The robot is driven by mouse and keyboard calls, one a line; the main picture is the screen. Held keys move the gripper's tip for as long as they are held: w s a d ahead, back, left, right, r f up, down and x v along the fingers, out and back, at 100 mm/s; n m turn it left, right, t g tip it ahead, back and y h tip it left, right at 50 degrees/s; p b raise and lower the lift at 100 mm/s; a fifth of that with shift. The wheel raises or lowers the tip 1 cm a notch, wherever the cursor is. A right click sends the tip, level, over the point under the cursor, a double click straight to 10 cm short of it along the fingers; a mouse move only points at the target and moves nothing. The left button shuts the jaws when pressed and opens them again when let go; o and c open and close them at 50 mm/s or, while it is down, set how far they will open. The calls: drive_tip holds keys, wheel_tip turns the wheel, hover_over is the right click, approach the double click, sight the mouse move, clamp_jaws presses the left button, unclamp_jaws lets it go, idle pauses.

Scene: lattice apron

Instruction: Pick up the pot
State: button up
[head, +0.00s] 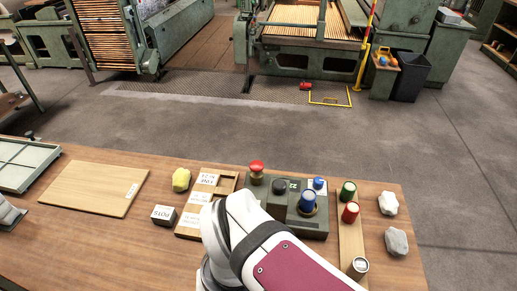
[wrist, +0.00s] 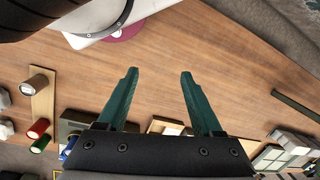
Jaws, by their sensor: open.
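Several small pot-like cylinders show at the right of the bench in the head view; I cannot tell which one is the pot. A green one (head: 348,192), a red one (head: 350,212) and a brown one with a pale top (head: 358,268) stand on a narrow wooden board (head: 347,236). A blue one (head: 308,201) stands on a dark green box. In the wrist view, the brown one (wrist: 38,84), red one (wrist: 39,128) and green one (wrist: 40,145) are at the left. My gripper (wrist: 158,74) is open and empty over bare wood, apart from them. My arm hides it in the head view.
Two pale stones (head: 388,203) (head: 397,242) lie at the right. Bare bench (head: 110,245) is free at left.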

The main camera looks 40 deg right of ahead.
drive_tip(key=m+t+h, duration=0.6)
drive_tip(key=t+h, duration=0.2)
hover_over(311, 198)
drive_tip(key=w, duration=0.3)
drive_tip(key=f, duration=0.7)
drive_tip(key=shift+s+a, duration=0.2)
drive_tip(key=shift+a, duration=0.15)
drive_tip(key=shift+s+d+f+n+t, duration=0.15)
drive_tip(key=shift+d+f+n+t, duration=0.3)
drive_tip(key=shift+f+n, duration=0.1)
drive_tip(key=shift+s+d+f+n+t, duration=0.15)
drive_tip(key=shift+d+f+n+t, duration=0.15)
drive_tip(key=shift+f+n+t, duration=0.2)
drive_tip(key=f+n, duration=0.1)
drive_tip(key=s+f+n+t, duration=0.1)
drive_tip(key=f+n, duration=0.1)
drive_tip(key=shift+s+a+f+t, duration=0.1)
drive_tip(key=shift+s+a+t, duration=0.1)
drive_tip(key=shift+s+t, duration=0.15)
drive_tip(key=shift+s+a+f+n+t, duration=0.2)
drive_tip(key=shift+a+f+n+t, duration=0.1)
drive_tip(key=shift+f+n, duration=0.15)
drive_tip(key=x, duration=0.4)
drive_tip(key=shift+w+d+f, duration=0.15)
drive_tip(key=shift+w+f, duration=0.05)
drive_tip(key=shift+w, duration=0.1)
